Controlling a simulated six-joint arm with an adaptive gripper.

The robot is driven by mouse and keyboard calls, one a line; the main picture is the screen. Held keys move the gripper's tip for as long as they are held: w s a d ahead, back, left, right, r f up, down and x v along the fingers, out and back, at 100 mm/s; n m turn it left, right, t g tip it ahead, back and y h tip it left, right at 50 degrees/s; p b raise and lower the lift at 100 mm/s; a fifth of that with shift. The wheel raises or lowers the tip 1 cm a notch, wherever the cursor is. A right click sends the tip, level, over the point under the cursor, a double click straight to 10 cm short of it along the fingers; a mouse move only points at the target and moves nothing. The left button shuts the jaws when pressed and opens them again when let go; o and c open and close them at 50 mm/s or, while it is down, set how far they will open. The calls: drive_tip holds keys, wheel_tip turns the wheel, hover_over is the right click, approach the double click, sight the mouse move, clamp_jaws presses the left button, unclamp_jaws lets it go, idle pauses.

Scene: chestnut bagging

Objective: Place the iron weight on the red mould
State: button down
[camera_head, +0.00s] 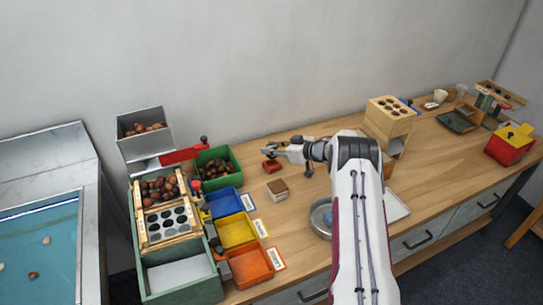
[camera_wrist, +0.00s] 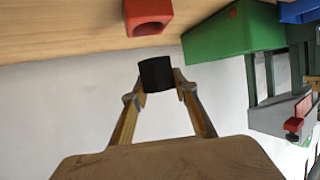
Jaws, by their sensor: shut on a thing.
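My gripper (camera_wrist: 157,78) is shut on the iron weight (camera_wrist: 157,74), a short black cylinder held between the two fingertips. The red mould (camera_wrist: 147,14), a small block with a hollow in it, stands on the wooden table near the top of the wrist view. The weight is apart from the mould there. In the head view the red mould (camera_head: 272,166) lies on the table just below my gripper (camera_head: 268,151). The weight is too small to make out clearly in the head view.
A green crate of chestnuts (camera_head: 230,157) stands left of the mould. Blue (camera_head: 222,203), yellow (camera_head: 237,231) and orange (camera_head: 250,266) bins line the left edge. A small wooden block (camera_head: 277,190) and a round metal pan (camera_head: 319,217) lie nearer.

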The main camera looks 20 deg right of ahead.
drive_tip(key=shift+r, duration=0.1)
drive_tip(key=shift+f, duration=1.85)
drive_tip(key=shift+f, duration=0.15)
drive_tip(key=c, duration=1.6)
unclamp_jaws()
drive_tip(key=shift+s+d+r, duration=0.2)
drive_tip(key=shift+s+d, duration=0.05)
drive_tip(key=shift+s, duration=0.05)
drive_tip(key=shift+v, duration=5.65)
